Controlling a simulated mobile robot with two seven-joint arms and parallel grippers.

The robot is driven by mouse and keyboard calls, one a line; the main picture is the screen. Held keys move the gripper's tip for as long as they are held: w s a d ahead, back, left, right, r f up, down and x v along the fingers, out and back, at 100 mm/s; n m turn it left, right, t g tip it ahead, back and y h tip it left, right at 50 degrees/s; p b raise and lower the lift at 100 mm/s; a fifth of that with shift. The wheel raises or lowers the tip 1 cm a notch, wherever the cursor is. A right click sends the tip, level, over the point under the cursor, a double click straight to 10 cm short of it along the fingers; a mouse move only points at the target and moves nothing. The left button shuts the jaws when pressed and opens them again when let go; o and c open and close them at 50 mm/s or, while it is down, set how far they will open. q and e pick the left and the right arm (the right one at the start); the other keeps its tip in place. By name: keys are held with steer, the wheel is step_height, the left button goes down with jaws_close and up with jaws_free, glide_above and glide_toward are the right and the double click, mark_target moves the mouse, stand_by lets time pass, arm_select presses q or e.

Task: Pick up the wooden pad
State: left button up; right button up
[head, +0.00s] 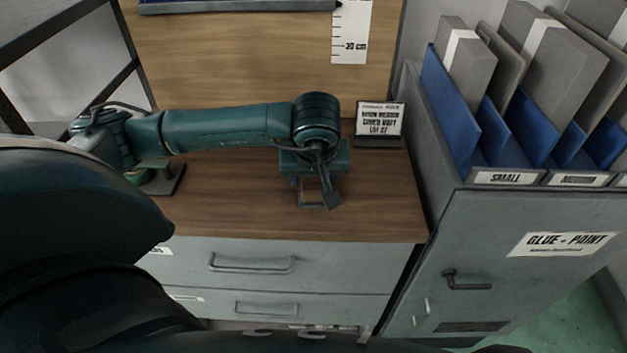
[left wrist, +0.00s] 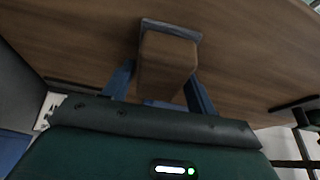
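The wooden pad (left wrist: 167,62) shows in the left wrist view as a brown block with a grey strip along its far edge, on the wooden worktop. My left gripper (left wrist: 160,84) has its two blue fingers apart, one on each side of the block's near end. A gap shows on the left side; contact on the right side is unclear. In the head view my left gripper (head: 315,192) points down at the worktop (head: 235,210), near its front edge. There the gripper hides most of the pad. My right gripper is in neither view.
A small dark sign (head: 380,122) stands right of my left gripper. A grey cabinet (head: 500,240) with blue dividers (head: 449,105) and upright grey panels borders the worktop on the right. Drawers (head: 265,262) are below. The worktop left of the gripper is mostly clear.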

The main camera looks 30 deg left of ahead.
arm_select(q)
steer(key=c, duration=0.7)
steer(key=shift+c, duration=0.2)
